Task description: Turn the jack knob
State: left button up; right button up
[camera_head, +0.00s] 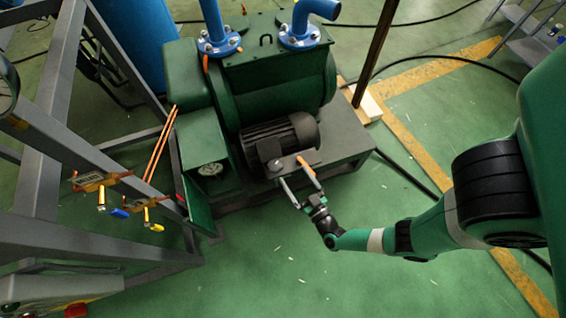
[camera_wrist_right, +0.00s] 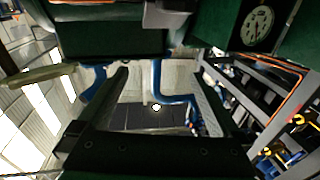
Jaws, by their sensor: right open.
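A small grey round knob (camera_head: 274,165) sits on a metal plate at the near end of the dark ribbed motor (camera_head: 281,138); I cannot be sure it is the jack knob. My right gripper (camera_head: 292,171) is open at that plate, its two fingers spread, one pale and one with an orange edge. The knob lies just beyond the pale finger's tip, and I cannot tell whether they touch. In the right wrist view the dark fingers (camera_wrist_right: 168,100) stand apart with nothing seen between them. My left gripper is not in view.
The green pump tank (camera_head: 275,85) with blue flanged pipes (camera_head: 215,30) stands behind the motor. A grey steel frame (camera_head: 45,150) with small valves (camera_head: 152,203) stands at the left.

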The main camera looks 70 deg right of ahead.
jog(key=n+y+b, duration=0.2)
jog(key=b, duration=0.1)
send_near(280, 171)
jog(key=s+f, duration=0.1)
jog(key=shift+t, duration=0.5)
jog(key=b+x, duration=0.3)
jog(key=x, duration=0.8)
jog(key=shift+w, duration=0.3)
jog(key=shift+w+d+r, duration=0.1)
jog(key=shift+w+d, duration=0.15)
jog(key=shift+w, duration=0.05)
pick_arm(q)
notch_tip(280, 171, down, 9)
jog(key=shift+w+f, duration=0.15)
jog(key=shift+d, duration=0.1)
